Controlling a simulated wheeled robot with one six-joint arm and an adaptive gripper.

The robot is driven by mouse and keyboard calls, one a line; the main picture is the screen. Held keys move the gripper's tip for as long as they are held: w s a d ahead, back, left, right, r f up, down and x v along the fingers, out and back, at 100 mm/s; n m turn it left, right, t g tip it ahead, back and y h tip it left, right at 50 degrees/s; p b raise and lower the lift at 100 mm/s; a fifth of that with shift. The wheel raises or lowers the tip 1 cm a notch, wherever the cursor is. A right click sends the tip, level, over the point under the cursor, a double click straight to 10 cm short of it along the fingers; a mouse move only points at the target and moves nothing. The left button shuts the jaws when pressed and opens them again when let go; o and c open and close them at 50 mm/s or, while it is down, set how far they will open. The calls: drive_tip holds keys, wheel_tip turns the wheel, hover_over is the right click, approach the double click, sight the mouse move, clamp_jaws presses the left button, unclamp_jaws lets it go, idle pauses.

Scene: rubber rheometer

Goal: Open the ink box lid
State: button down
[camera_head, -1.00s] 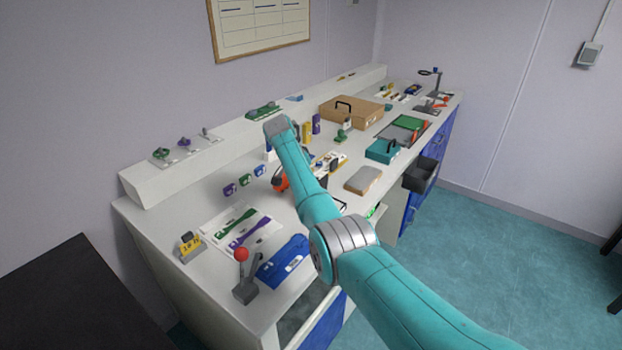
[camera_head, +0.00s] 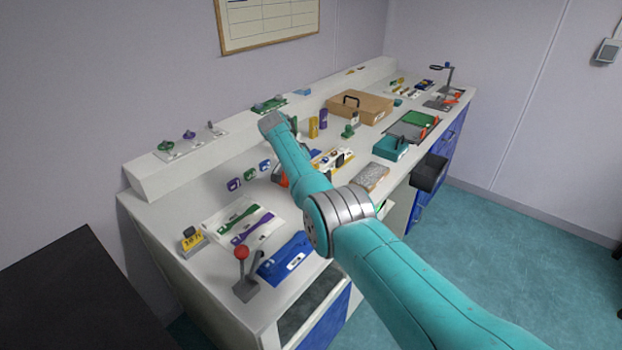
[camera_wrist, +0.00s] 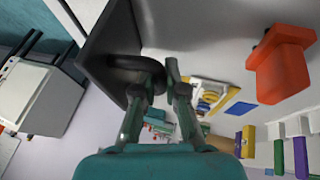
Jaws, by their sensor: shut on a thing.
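My gripper (camera_wrist: 160,78) is at the centre of the wrist view, its fingers close together on a dark rounded handle (camera_wrist: 136,64). The handle sits against a dark flat panel (camera_wrist: 108,40), which looks like a lid seen very close. I cannot tell how far this panel is raised. In the head view my teal arm reaches over the bench and hides the gripper and what it holds. A flat box with a speckled grey top (camera_head: 371,178) lies right of the arm; I cannot tell whether it is the ink box.
An orange object (camera_wrist: 281,62) stands near the gripper in the wrist view. On the bench (camera_head: 225,285) are a blue case (camera_head: 286,258), a red-knobbed lever (camera_head: 243,268), a brown case (camera_head: 361,107) and a teal box (camera_head: 391,147).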

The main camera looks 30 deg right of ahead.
drive_tip(key=shift+f, duration=0.1)
drive_tip(key=c, duration=1.2)
unclamp_jaws()
drive_tip(key=v, duration=1.2)
drive_tip(key=shift+s, duration=0.1)
